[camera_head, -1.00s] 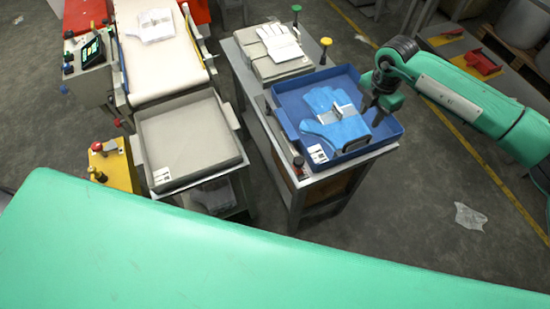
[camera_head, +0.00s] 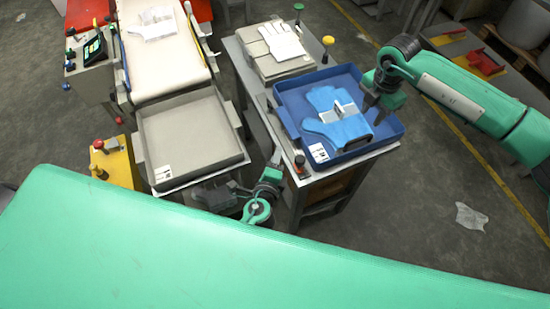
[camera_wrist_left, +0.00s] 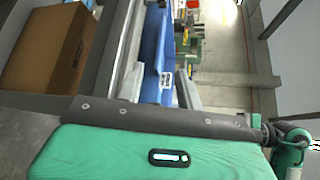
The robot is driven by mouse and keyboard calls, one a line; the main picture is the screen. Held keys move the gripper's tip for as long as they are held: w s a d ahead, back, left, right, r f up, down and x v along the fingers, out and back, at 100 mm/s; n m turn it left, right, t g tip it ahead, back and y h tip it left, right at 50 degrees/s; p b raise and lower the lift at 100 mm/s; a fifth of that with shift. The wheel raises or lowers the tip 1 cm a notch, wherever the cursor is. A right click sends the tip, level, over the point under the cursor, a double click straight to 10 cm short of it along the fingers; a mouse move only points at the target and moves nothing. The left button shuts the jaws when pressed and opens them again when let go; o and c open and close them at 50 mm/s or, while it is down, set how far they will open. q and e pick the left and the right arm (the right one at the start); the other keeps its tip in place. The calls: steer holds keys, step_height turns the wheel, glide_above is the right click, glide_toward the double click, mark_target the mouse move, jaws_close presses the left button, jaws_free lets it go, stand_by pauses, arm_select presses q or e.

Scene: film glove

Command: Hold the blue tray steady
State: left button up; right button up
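The blue tray (camera_head: 376,146) sits flat on the grey table, with a blue glove (camera_head: 322,98) with a white-grey band in it. A white label is on its front left corner. My right gripper (camera_head: 371,99) points down at the tray's right wall. Its fingers are dark and small, so I cannot tell whether they grip the wall.
A grey tray (camera_head: 152,178) stands to the left, below a conveyor (camera_head: 165,65). A stack of light gloves (camera_head: 283,42) lies behind the blue tray. A cardboard box (camera_wrist_left: 42,50) is in the left wrist view.

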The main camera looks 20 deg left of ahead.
arm_select(q)
steer(key=w, duration=0.4)
steer(key=w+f, duration=0.1)
steer(key=w, duration=0.4)
steer(key=w+f, duration=0.1)
steer(key=w, duration=0.3)
steer(key=shift+w+a+f, duration=0.15)
steer(key=shift+w+a, duration=0.1)
steer(key=shift+a, duration=0.1)
jaws_close()
